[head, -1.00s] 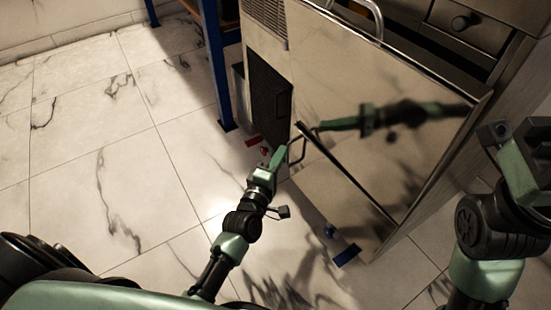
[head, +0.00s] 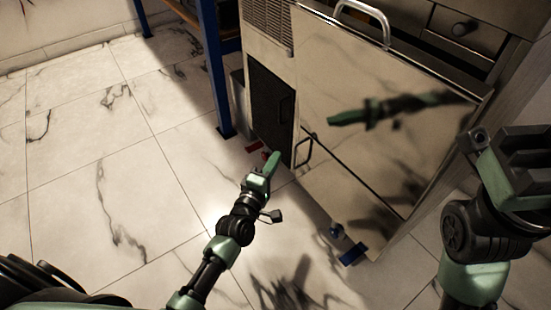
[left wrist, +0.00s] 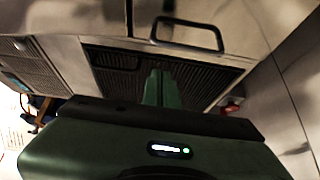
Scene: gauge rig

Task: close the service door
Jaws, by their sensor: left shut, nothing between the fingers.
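The service door seems to be the lower shiny metal panel (head: 335,184) with a small dark handle (head: 304,152) near its upper left corner. Its top edge shows as a thin slanting line, and it looks flush or nearly flush with the panel above. The handle shows at the top of the left wrist view (left wrist: 190,35). My left gripper (head: 272,161) is shut and empty, just left of the handle and apart from it. Its green fingers also show in the left wrist view (left wrist: 162,88). My right gripper (head: 512,155) is at the right edge; its jaw opening is unclear.
A dark mesh panel (head: 270,115) is on the cabinet's left face. A blue rack post (head: 216,75) stands left of it. A large upper panel (head: 370,100) carries a bright bar handle. The left floor is clear.

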